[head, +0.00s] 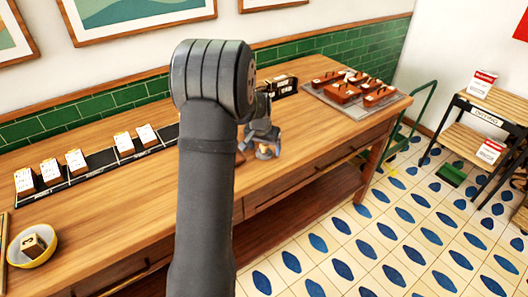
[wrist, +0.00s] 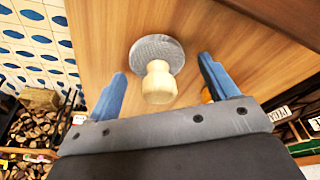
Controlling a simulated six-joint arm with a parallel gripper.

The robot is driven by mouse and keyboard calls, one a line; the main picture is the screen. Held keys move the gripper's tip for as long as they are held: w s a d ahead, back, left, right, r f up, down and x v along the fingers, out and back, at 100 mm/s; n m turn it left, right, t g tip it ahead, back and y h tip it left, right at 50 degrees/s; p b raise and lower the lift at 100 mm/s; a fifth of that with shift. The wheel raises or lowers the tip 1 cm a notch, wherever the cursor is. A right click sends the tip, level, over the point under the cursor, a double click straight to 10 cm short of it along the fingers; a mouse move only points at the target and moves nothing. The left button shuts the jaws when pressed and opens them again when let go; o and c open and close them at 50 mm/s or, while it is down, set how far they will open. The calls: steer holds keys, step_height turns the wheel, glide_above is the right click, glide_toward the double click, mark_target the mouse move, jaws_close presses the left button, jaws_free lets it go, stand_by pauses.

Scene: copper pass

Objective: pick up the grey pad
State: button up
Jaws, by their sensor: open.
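The grey pad (wrist: 145,50) is a round, textured disc with a pale wooden knob (wrist: 159,84) in the wrist view. It is over the wooden counter top, near the counter's edge. My gripper (wrist: 161,66) is open, with one blue finger on each side of the pad and knob. Gaps show between the fingers and the pad, and nothing is held. In the head view my gripper (head: 266,142) is low over the counter (head: 300,110), and my arm covers much of that area. I cannot make out the pad clearly there.
Several white-topped blocks (head: 76,161) stand along a black strip at the back left. A yellow bowl (head: 33,258) holds a block at the front left. A grey tray (head: 398,102) with brown boxes is at the right end. A shelf (head: 490,130) stands at right.

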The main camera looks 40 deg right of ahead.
steer(key=c, duration=1.1)
steer(key=shift+o, duration=0.2)
steer(key=shift+r, duration=0.1)
